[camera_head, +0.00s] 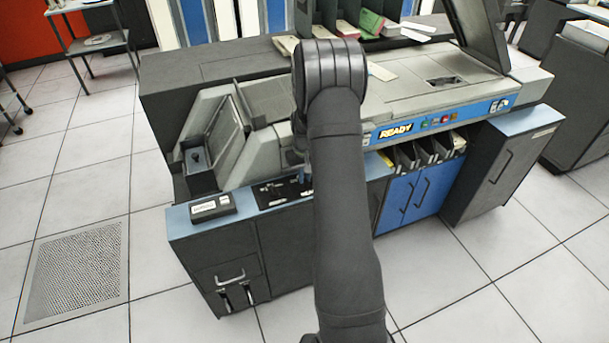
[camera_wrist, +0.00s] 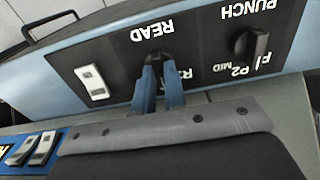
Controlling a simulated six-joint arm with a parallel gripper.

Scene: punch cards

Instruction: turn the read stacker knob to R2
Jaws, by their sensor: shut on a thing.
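The read stacker knob (camera_wrist: 157,57) is a small dark knob beside the upside-down READ label on a black control panel (camera_wrist: 205,70). My gripper (camera_wrist: 158,78) has two blue fingers, one on each side of the knob and shut on it. The fingers cover part of the knob and most of its position labels; a partial "R" label shows beside the right finger. I cannot tell which way the knob points. In the head view the panel (camera_head: 272,193) shows left of my arm, which hides the knob.
A similar dark PUNCH knob (camera_wrist: 251,43) stands right of the read knob in the wrist view, with P2 and MID labels. A white rocker switch (camera_wrist: 91,81) is at left. In the head view a small black box (camera_head: 212,207) sits left of the panel.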

